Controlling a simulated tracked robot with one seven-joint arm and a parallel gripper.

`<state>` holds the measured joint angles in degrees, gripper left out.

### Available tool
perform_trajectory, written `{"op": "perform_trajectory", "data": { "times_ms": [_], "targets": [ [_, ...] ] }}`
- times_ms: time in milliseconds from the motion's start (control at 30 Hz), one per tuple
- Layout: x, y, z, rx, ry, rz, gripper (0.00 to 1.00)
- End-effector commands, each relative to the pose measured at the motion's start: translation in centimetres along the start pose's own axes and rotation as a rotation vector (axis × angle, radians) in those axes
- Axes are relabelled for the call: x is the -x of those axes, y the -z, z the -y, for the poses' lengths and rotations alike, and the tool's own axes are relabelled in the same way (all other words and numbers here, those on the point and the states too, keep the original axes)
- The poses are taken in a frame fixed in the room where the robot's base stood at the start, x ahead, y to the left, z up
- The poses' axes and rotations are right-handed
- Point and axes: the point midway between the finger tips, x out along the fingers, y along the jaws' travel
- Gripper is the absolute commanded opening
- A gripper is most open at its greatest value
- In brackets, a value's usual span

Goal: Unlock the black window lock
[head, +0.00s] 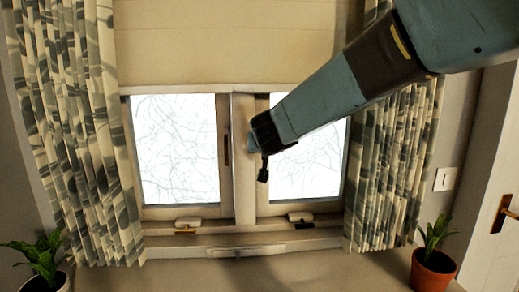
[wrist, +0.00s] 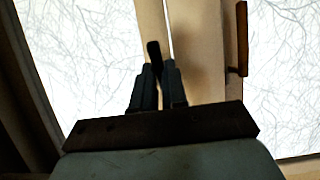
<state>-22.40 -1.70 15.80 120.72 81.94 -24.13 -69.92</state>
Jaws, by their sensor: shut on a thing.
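The black window lock (head: 263,174) is a small handle on the right-hand window sash, by the central post. In the head view, its lower end hangs below my gripper (head: 261,146), which hides the rest. In the wrist view, the lock's free end (wrist: 153,51) sticks out beyond the fingers of my gripper (wrist: 157,72). The fingers are shut on the lock. Its pivot is hidden behind them.
A brown handle (head: 226,149) is on the left sash; it also shows in the wrist view (wrist: 242,38). Latches with orange (head: 185,228) and black (head: 302,219) parts are low on the frame. Patterned curtains (head: 75,130) flank the window. A potted plant (head: 433,270) stands at right.

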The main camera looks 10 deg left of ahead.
Motion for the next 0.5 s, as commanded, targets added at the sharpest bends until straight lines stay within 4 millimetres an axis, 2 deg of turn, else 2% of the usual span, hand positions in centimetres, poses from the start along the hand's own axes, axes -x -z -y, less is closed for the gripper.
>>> {"op": "perform_trajectory", "data": {
  "times_ms": [233,267,500],
  "targets": [
    [-0.07,-0.03,0.08,0.0,0.003,0.001,0.0],
    [-0.08,-0.02,0.06,0.0,0.002,0.001,0.15],
    [-0.11,0.06,-0.17,-0.001,-0.001,0.0,0.38]
  ]
}}
